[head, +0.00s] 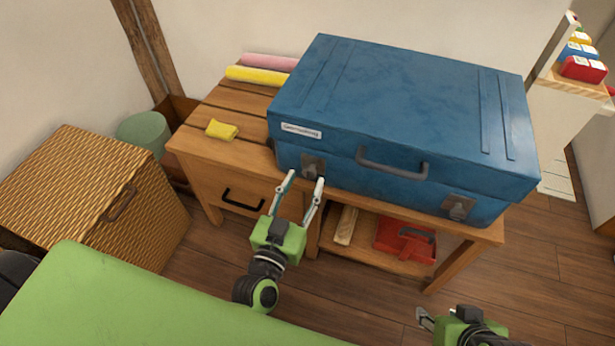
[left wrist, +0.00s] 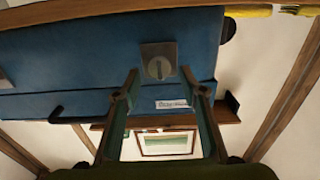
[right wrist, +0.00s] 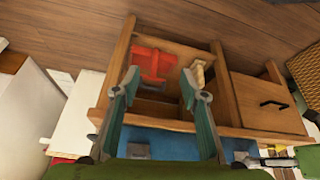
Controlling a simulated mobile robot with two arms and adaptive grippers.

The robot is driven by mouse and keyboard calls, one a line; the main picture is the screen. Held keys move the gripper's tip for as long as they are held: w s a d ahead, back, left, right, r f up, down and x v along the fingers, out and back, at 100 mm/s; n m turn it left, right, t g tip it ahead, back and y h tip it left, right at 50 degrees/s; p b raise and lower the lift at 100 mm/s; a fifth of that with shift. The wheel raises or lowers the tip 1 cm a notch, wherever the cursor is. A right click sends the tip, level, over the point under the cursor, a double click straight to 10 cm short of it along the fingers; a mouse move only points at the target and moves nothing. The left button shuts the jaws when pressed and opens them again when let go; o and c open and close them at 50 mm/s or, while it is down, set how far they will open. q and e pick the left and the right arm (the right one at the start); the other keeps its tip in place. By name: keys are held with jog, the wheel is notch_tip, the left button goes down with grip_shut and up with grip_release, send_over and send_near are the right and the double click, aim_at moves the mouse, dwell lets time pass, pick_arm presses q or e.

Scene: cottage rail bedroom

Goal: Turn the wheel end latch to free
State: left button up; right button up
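A blue case (head: 400,100) lies on a wooden bench. Its front has a left latch (head: 313,166) and a right latch (head: 458,206), both grey plates, with a handle between them. In the left wrist view that latch (left wrist: 159,65) is a square plate with a round slotted knob, seen beyond the gap between the fingers. My right gripper (head: 424,318) is low at the right; the right wrist view shows it open and empty (right wrist: 160,82).
The bench (head: 197,144) holds a yellow cloth (head: 222,129) and yellow and pink rolls (head: 255,75). A red dustpan-like item (head: 404,241) sits on its lower shelf. A wicker chest (head: 90,190) stands left, a green surface (head: 130,300) in front.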

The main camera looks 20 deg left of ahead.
aim_at(308, 174)
pick_arm(q)
jog(key=shift+w, duration=1.55)
pick_arm(e)
jog(key=shift+w+a+r+t, duration=0.15)
jog(key=shift+w+t, duration=0.1)
jog(key=shift+w, duration=0.2)
jog(key=shift+w+a+r+t, duration=0.15)
jog(key=shift+w+r+t, duration=0.05)
jog(key=shift+w, duration=0.3)
jog(key=shift+w+a+r+t, duration=0.15)
jog(key=shift+w+t, duration=0.1)
jog(key=shift+w, duration=0.2)
pick_arm(q)
jog(key=c, duration=1.1)
pick_arm(e)
jog(key=shift+s, duration=0.1)
